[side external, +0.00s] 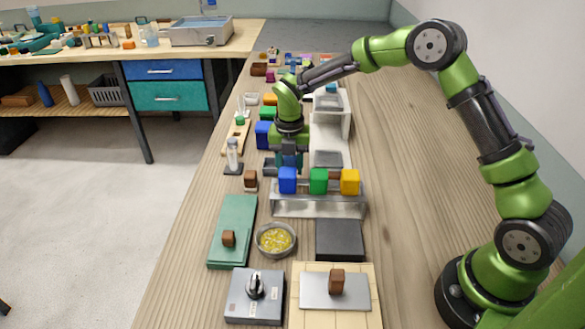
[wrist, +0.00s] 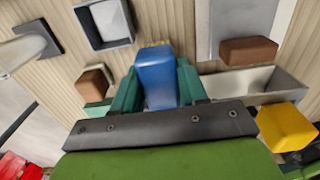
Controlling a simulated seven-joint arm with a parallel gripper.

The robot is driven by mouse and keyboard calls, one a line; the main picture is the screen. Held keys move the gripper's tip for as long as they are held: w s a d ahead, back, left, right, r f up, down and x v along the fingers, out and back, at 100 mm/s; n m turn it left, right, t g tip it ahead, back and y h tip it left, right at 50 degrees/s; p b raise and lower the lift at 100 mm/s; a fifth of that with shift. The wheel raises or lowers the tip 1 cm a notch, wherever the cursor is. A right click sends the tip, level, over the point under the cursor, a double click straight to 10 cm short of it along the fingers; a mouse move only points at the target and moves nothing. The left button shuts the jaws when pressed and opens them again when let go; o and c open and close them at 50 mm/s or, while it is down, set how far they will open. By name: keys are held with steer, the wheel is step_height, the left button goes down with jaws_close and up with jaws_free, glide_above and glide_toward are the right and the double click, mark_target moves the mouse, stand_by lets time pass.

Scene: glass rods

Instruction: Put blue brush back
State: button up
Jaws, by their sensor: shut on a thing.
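My gripper (side external: 289,165) has its teal fingers shut on a blue brush (wrist: 156,78). In the wrist view, the brush is a blue block between the fingers, with tan bristles at its far end. In the side view, the blue block (side external: 287,180) shows just in front of my fingers, at the left end of a grey metal rack (side external: 318,210). A green block (side external: 318,181) and a yellow block (side external: 349,182) stand at the rack to its right. The yellow block also shows in the wrist view (wrist: 287,127). I cannot tell whether the brush touches the rack.
A small brown block (side external: 250,181) and a bottle (side external: 233,153) stand left of my gripper. A grey open box (wrist: 105,24) lies beyond it. A bowl of yellow bits (side external: 276,239), a green board (side external: 232,228) and a dark block (side external: 339,239) are nearer. Bare wood lies to the right.

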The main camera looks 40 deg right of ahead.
steer(key=shift+f, duration=1.45)
steer(key=o, duration=1)
steer(key=shift+f, duration=0.15)
